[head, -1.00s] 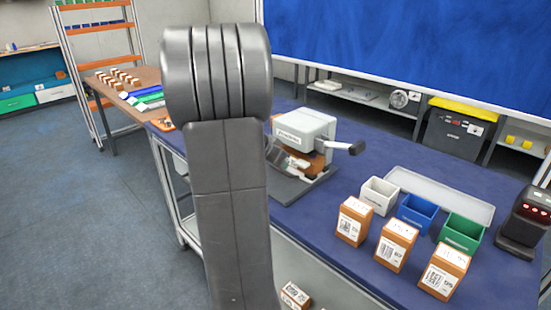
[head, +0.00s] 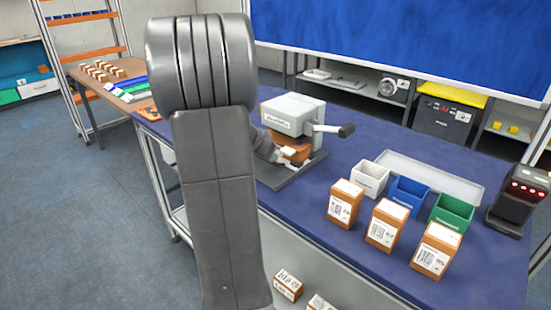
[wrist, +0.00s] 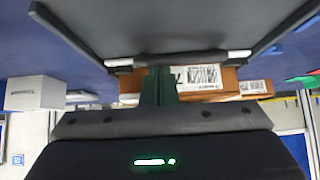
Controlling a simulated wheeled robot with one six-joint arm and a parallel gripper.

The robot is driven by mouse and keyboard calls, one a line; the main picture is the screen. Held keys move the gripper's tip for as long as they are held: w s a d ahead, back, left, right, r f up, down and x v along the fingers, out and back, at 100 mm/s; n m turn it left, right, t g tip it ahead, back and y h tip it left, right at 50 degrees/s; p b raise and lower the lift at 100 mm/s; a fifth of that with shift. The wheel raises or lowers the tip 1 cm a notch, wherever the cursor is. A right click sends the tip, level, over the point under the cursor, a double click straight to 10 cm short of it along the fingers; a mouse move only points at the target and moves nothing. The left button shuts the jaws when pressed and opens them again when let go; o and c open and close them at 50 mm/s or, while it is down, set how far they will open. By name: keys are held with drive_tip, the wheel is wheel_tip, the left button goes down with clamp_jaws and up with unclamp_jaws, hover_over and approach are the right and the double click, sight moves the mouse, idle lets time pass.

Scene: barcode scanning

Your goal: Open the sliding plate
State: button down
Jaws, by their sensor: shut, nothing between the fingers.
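The machine (head: 292,114) has a pale grey housing, a black-ended lever (head: 346,130) at its right and a brown part below. It stands on a dark base plate (head: 290,178). In the wrist view, a dark flat plate (wrist: 165,22) fills the top, with a black and silver bar (wrist: 180,60) along its edge. I cannot tell for sure that this is the sliding plate. My gripper (wrist: 158,74) is shut and empty, its dark green fingers at or just beside this bar; contact is unclear. My arm hides part of the machine's left side in the head view.
Three brown barcoded boxes (head: 381,228) stand before white, blue and green bins (head: 453,214). A dark scanner (head: 514,200) with red lights stands at the right. A pale tray (head: 430,172) lies behind the bins. More boxes (head: 288,284) lie on a lower shelf.

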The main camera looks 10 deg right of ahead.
drive_tip(key=s+a+b, duration=0.1)
drive_tip(key=a, duration=0.1)
drive_tip(key=s+a+b, duration=0.3)
drive_tip(key=a+b, duration=0.1)
drive_tip(key=shift+s+f, duration=0.25)
drive_tip(key=shift+s, duration=0.15)
drive_tip(key=shift+s+a+r+b, duration=0.1)
drive_tip(key=shift+s+a+b, duration=0.15)
drive_tip(key=shift+a+b, duration=0.1)
drive_tip(key=shift+r, duration=0.1)
